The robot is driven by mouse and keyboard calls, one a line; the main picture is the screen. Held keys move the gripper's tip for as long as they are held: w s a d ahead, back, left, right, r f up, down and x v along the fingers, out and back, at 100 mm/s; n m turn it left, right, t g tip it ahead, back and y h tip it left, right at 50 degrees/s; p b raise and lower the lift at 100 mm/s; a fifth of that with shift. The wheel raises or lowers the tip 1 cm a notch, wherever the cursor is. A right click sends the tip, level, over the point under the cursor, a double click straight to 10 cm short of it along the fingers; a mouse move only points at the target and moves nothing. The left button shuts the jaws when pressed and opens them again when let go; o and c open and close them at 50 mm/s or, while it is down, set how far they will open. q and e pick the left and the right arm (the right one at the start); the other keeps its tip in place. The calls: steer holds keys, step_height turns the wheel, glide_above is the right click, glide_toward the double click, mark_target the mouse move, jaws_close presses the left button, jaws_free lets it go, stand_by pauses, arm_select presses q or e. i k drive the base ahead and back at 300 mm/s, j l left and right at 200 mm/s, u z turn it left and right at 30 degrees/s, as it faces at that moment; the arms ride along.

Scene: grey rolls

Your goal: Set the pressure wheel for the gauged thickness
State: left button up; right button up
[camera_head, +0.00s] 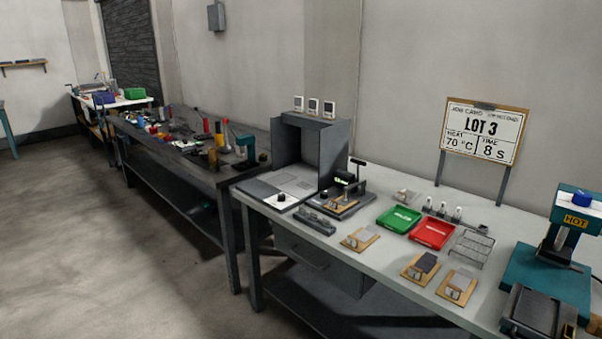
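A teal press (570,235) marked HOT stands at the right end of the near bench, with a blue part on its top. I cannot clearly make out a pressure wheel or its setting. A card reading LOT 3, 70 °C, 8 S (484,131) stands behind. Neither of my grippers is in view.
The near bench (385,243) holds a green tray (398,218), a red tray (432,233), a wire rack (471,248), several wooden boards with grey pieces (361,239), and a grey open booth (335,150). A cluttered dark bench (205,180) stands left. The floor at left is clear.

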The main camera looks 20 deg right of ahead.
mark_target(581, 198)
steer(key=z, duration=2)
